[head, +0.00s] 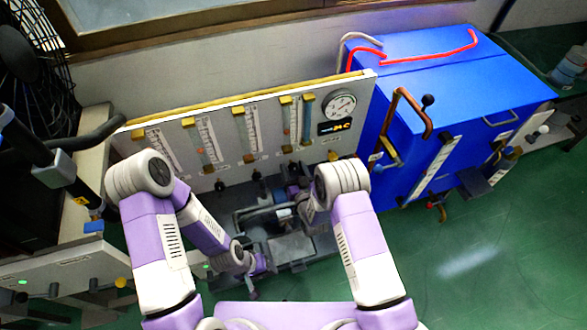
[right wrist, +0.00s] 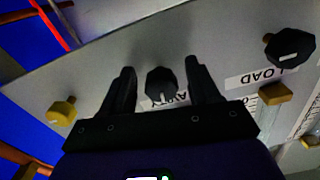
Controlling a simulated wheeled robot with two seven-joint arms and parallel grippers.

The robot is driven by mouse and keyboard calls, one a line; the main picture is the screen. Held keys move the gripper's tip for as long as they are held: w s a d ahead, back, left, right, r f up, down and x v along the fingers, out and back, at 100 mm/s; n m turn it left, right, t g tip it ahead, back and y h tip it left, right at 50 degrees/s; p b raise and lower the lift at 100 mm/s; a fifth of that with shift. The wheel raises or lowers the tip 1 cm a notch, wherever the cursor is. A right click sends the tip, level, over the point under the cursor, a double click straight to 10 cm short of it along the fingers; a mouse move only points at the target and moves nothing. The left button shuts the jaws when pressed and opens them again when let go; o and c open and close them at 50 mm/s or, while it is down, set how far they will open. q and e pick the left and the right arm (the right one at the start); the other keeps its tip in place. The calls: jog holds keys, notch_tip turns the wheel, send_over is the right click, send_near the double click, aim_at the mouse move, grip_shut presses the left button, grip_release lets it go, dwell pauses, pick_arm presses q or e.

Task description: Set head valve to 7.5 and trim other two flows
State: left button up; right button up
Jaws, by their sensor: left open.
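The grey panel (head: 270,120) carries several flow tubes, including one in the middle (head: 247,133), above a row of small knobs. In the right wrist view, my right gripper (right wrist: 160,75) is open, with its fingers on either side of a black faceted knob (right wrist: 161,83). I cannot tell whether they touch it. Another black knob (right wrist: 290,47) with a white line sits by the label "LOAD". A yellow knob (right wrist: 62,112) is at the left. My left gripper (head: 256,267) is open and empty, low in front of the panel. Valve readings are too small to read.
A round gauge (head: 339,106) and a small display (head: 334,127) are on the panel's upper right. A blue cabinet (head: 455,85) with copper pipes stands at the right. Dark machinery (head: 285,247) lies below the panel. The green floor (head: 480,250) is clear at right.

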jog(key=shift+s+r, duration=0.1)
jog(key=p+v, duration=0.2)
jog(key=v, duration=0.5)
jog(key=shift+s, duration=0.15)
jog(key=shift+d, duration=0.1)
dwell(0.4)
jog(key=s+d+f+m+g+h+p, duration=0.35)
jog(key=s+d+f+g, duration=0.2)
jog(key=d+g, duration=0.2)
jog(key=s+r+g+y+p, duration=0.2)
jog(key=s+g, duration=0.7)
jog(key=s, duration=0.9)
jog(key=shift+s+r+m+p, duration=0.4)
jog(key=shift+r+m+p, duration=0.05)
jog(key=shift+r+p, duration=0.5)
